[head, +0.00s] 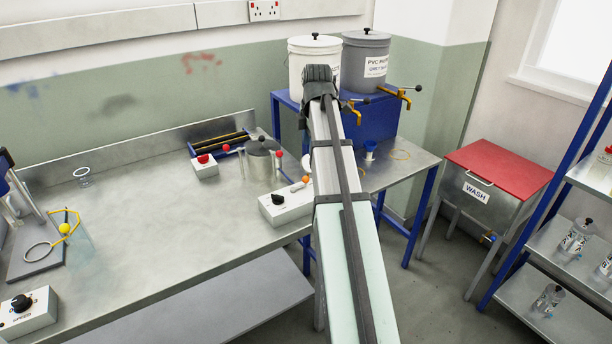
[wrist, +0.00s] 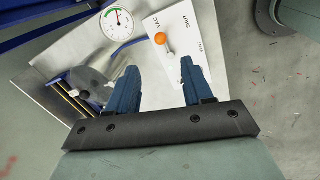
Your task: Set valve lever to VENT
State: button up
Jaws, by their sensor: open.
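The valve box (wrist: 205,75) is a white plate with the words VAC, SHUT and VENT in the wrist view. Its valve lever (wrist: 160,39) has an orange ball knob and a pale stem, and it points toward the VAC side. In the head view the valve box (head: 285,209) stands at the bench's right end, with the orange knob (head: 306,179) beside my arm, which hides part of the box. My gripper (wrist: 158,72) is open and empty, its two blue fingers apart. The lever lies ahead of the gap, with no contact visible. The head view does not show the fingers.
A round gauge (wrist: 117,22) lies beside the valve box. A metal pot (head: 261,163) and a box with a red button (head: 204,166) stand close by on the bench (head: 140,215). Two lidded buckets (head: 365,55) stand behind. The bench's middle is clear.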

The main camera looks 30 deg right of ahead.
aim_at(306, 177)
jog(key=shift+n, duration=0.3)
jog(key=w+f, duration=0.1)
jog(key=f, duration=0.7)
jog(key=w+f, duration=0.1)
jog(key=f, duration=0.4)
jog(key=shift+w, duration=0.3)
grip_shut()
